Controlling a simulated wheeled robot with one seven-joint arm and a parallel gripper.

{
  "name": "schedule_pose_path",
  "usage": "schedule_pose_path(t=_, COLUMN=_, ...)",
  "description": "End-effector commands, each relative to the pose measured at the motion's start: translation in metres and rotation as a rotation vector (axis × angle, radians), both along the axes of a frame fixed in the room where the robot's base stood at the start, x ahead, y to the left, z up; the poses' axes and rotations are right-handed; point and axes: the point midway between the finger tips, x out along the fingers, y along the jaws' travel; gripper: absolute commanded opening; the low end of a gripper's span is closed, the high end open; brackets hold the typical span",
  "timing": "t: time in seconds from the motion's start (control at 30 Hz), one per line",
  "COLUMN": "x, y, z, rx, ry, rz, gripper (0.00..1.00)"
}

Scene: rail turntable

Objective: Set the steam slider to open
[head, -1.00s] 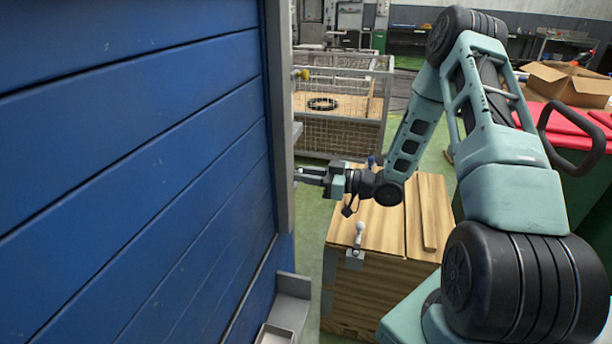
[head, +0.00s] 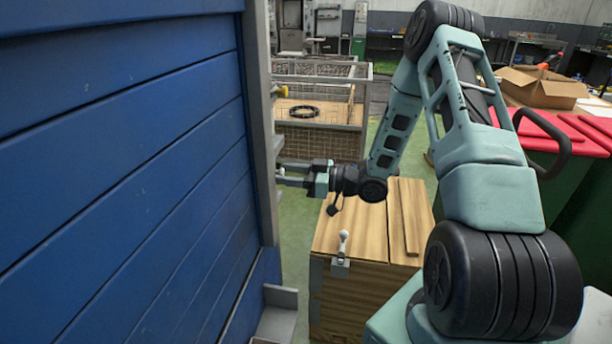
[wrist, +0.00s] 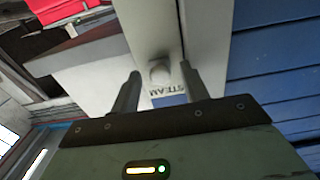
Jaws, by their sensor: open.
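My gripper (wrist: 160,76) is open, with one dark finger on each side of the knob in the picture. I cannot tell whether either finger touches it. In the head view my gripper (head: 288,174) points left at the grey post edging the blue wall. The slider cannot be made out there, so its setting is unclear.
The blue plank wall (head: 120,160) fills the left. A yellow knob (head: 282,91) sticks out beyond the post (head: 262,120). A wire cage (head: 320,125) stands behind. Green floor shows between wall and crate.

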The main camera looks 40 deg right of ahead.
Motion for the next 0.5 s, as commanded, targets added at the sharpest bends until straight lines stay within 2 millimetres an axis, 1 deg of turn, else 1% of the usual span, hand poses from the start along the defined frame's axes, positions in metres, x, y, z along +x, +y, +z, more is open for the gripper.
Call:
schedule_pose_path(t=0.17, x=-0.018, y=-0.016, z=-0.002, rx=-0.001, ry=0.0, rz=-0.004, gripper=0.45)
schedule_pose_path(t=0.5, x=-0.081, y=-0.065, z=-0.002, rx=-0.002, ry=0.001, rz=-0.007, gripper=0.45)
